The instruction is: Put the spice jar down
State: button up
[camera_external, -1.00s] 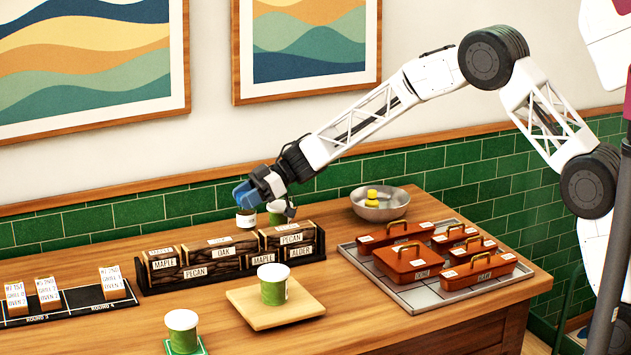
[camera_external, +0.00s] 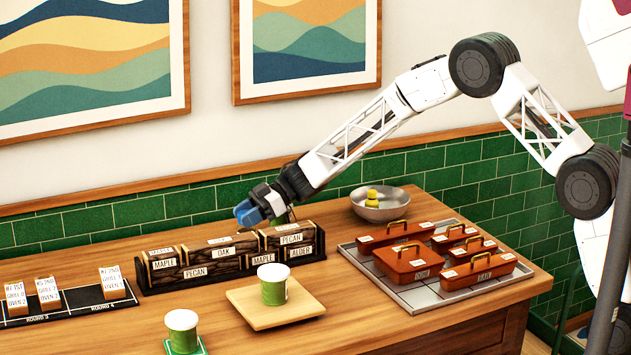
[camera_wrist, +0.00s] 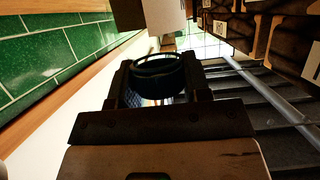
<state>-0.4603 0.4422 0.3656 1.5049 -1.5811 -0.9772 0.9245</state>
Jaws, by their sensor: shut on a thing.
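My gripper (camera_external: 264,214), with blue and black parts, is low behind the wood-block rack, near the green tiled wall. It is shut on the spice jar, which the rack and gripper hide in the outside view. In the wrist view a dark round shape (camera_wrist: 158,70) sits between my fingers; it is too dark to make out its label or what is under it. One green jar with a white lid (camera_external: 273,286) stands upright on a square wooden board (camera_external: 305,309). Another green jar (camera_external: 182,330) stands on a small green mat at the front.
The rack of labelled wood blocks (camera_external: 195,271) stands just in front of my gripper. A metal bowl (camera_external: 392,207) with a yellow thing is to the right. A grey tray (camera_external: 400,298) holds several orange-brown handled boxes. A black card strip (camera_external: 85,296) lies left.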

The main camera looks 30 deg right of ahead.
jog(key=shift+f, duration=0.1)
jog(key=o, duration=1.3)
jog(key=shift+c, duration=0.2)
jog(key=shift+d+r, duration=0.3)
jog(key=shift+d, duration=0.1)
jog(key=v, duration=1.1)
jog(key=shift+d, duration=0.1)
